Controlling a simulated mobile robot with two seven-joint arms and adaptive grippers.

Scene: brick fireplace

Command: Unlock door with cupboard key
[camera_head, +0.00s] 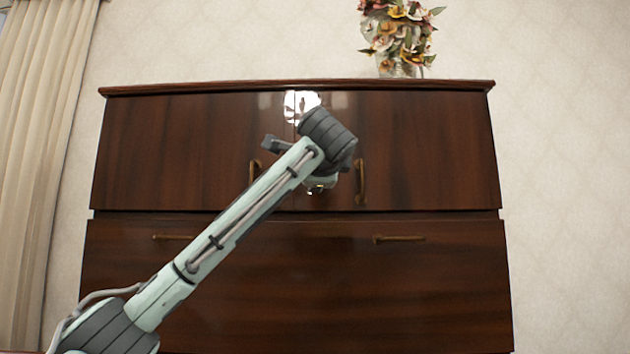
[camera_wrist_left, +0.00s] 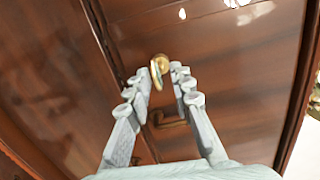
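The dark wooden cupboard (camera_head: 430,145) has two upper doors meeting at a middle seam. In the left wrist view, a brass key (camera_wrist_left: 157,72) stands at a round brass lock plate on a cupboard door (camera_wrist_left: 220,70). My left gripper (camera_wrist_left: 160,72) has its fingertips on both sides of the key, with small gaps visible; it looks open around it. In the head view my left arm reaches up to the doors, and its wrist hides the lock, the key and most of the gripper. My right gripper is not in view.
Upright brass handles flank the seam, the right one (camera_head: 361,182) close beside my wrist. Below is a wide front with two horizontal handles (camera_head: 399,239). A flower vase (camera_head: 397,66) stands on top at the right. A curtain (camera_head: 40,130) hangs at the left.

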